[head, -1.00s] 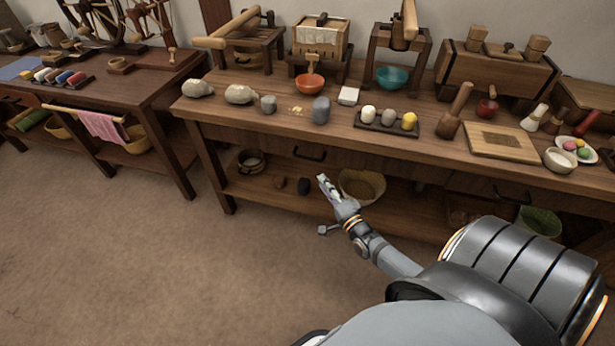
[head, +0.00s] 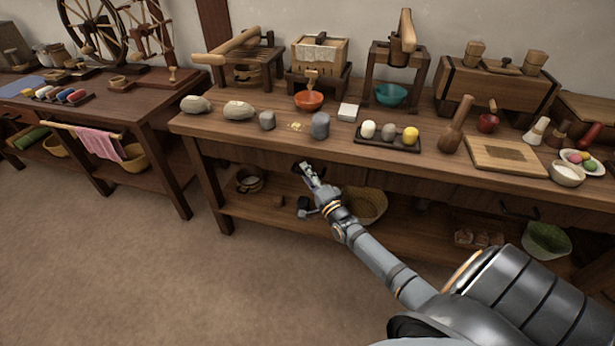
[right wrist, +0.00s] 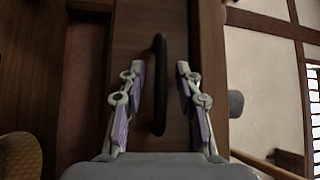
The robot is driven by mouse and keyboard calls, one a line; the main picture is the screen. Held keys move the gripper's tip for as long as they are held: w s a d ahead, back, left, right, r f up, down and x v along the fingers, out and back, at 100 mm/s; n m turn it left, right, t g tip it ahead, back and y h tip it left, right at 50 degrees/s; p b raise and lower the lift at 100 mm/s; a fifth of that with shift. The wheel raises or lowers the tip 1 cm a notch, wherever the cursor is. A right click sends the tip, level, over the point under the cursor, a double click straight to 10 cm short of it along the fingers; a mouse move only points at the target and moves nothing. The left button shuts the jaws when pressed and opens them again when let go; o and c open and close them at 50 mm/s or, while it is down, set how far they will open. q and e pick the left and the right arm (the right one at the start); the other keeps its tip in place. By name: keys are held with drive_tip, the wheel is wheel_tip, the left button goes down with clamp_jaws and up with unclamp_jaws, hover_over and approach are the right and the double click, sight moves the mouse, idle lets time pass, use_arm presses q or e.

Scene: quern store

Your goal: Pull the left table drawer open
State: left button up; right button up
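The left table drawer (right wrist: 145,25) has a dark wooden front, which looks closed and flush under the long table's top (head: 225,126). Its dark bar handle (right wrist: 158,100) runs upright in the right wrist view, between the two fingers. My right gripper (right wrist: 160,68) is open, with one finger on each side of the handle and a visible gap to each. In the head view my right gripper (head: 306,168) is at the drawer front and hides most of the handle. My left gripper is not in view.
Stones, an orange bowl (head: 309,101) and a dark tray (head: 388,142) stand on the tabletop above. Baskets, including a woven one (head: 365,206), sit on the lower shelf. A second drawer handle (head: 520,210) is further right. The floor in front is clear.

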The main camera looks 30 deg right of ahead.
clamp_jaws()
idle(0.5)
